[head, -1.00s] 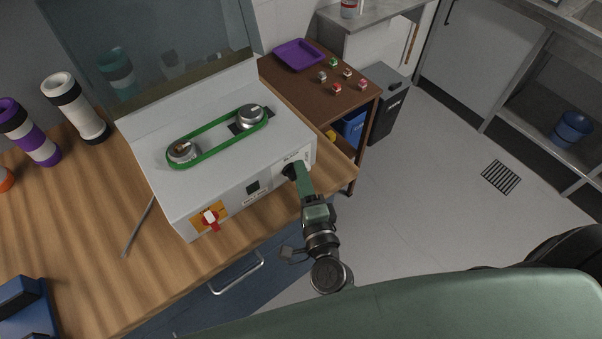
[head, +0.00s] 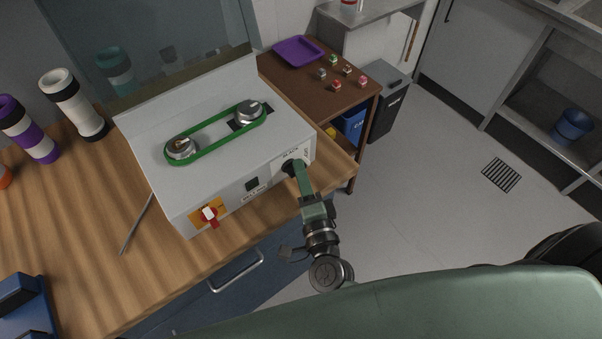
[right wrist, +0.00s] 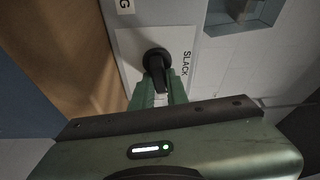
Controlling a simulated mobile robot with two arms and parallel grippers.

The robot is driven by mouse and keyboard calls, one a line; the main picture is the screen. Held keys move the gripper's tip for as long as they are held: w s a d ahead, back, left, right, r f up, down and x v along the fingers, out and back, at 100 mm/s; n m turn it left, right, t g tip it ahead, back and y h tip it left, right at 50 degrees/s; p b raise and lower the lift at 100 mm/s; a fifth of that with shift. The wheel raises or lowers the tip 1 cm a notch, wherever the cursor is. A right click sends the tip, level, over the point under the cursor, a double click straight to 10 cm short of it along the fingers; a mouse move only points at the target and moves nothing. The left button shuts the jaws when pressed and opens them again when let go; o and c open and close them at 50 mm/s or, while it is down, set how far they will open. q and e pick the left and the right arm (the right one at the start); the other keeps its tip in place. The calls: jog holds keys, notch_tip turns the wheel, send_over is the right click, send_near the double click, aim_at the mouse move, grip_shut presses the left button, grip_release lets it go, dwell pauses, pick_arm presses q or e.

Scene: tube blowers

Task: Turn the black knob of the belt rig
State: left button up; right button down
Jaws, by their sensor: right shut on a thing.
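The belt rig (head: 235,165) is a white box on the wooden bench, with a green belt (head: 215,137) around two metal pulleys on top. The black knob (right wrist: 156,60) is on its front panel, beside a white label reading SLACK in the right wrist view. My right gripper (right wrist: 160,88) is shut on the knob's grip bar. In the head view my right gripper (head: 296,168) reaches the right end of the front panel and largely hides the knob. My left gripper is not in view.
A thin rod (head: 136,223) lies on the bench. White (head: 75,104) and purple-banded (head: 27,128) cylinders stand at left. A brown side table (head: 330,85) holds a purple tray (head: 298,51).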

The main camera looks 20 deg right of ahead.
jog(key=n+t+b, duration=0.1)
jog(key=n, duration=0.2)
jog(key=shift+n+y, duration=0.3)
jog(key=n+t+y, duration=0.1)
jog(key=n, duration=0.1)
jog(key=n+b, duration=0.1)
jog(key=n, duration=0.2)
jog(key=shift+a+r+n+t+y, duration=0.15)
jog(key=shift+n+t+y, duration=0.15)
jog(key=shift+t+y, duration=0.1)
jog(key=n+y, duration=0.1)
jog(key=n, duration=0.2)
jog(key=n+y+b, duration=0.1)
jog(key=n, duration=0.2)
jog(key=shift+a+r+y, duration=0.1)
jog(key=shift+y, duration=0.3)
jog(key=shift+s+a+n+y, duration=0.1)
jog(key=shift+n+y, duration=0.65)
jog(key=shift+n, duration=0.65)
jog(key=shift+s+a+n+y, duration=0.1)
jog(key=shift+n+y, duration=0.65)
jog(key=shift+n, duration=0.95)
jog(key=c, duration=1.4)
grip_release()
jog(key=shift+d, duration=0.1)
